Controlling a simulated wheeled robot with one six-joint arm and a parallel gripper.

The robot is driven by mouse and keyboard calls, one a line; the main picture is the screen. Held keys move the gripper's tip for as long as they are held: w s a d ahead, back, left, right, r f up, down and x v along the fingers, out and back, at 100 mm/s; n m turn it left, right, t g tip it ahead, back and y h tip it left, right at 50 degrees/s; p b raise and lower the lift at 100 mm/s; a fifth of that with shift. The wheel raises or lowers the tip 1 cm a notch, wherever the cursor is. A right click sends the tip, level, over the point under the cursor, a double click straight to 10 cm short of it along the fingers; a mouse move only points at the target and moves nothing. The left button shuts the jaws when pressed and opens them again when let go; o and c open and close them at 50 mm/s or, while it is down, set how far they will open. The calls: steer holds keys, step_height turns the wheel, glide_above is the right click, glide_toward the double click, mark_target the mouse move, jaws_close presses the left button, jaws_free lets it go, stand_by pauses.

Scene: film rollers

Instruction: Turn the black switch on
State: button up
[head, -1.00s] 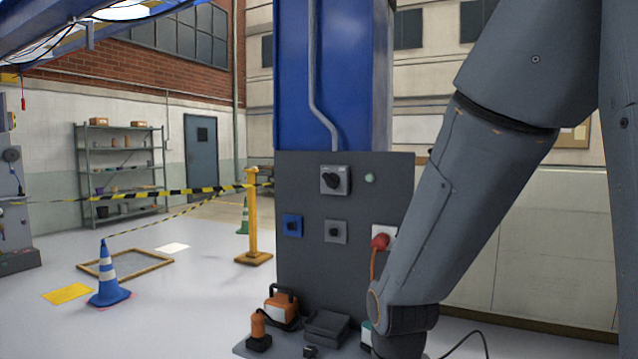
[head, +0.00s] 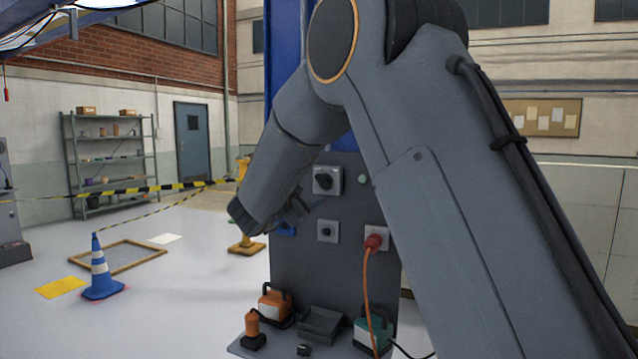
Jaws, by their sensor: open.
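The black switch (head: 323,181) is a rotary knob on a grey square plate, high on the dark grey panel (head: 345,275) of the blue column. Its knob looks tilted rather than straight. My gripper (head: 303,209) is open and empty, just below and left of the switch plate, in front of the panel. It does not appear to touch the switch. My wrist hides the panel's upper left, and the fingers are small and partly hidden.
Below the switch are a blue socket (head: 287,230), mostly covered, and a grey socket (head: 327,231). A red plug (head: 374,242) with an orange cable sits to the right. An orange box (head: 274,303) and a teal box (head: 373,334) stand at the base. Floor to the left is mostly open.

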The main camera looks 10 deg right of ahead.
mark_target(323, 182)
steer(key=p+x, duration=0.2)
steer(key=x, duration=0.5)
steer(key=shift+w+d, duration=0.25)
steer(key=shift+d, duration=0.1)
steer(key=c, duration=1.1)
steer(key=shift+o, duration=0.2)
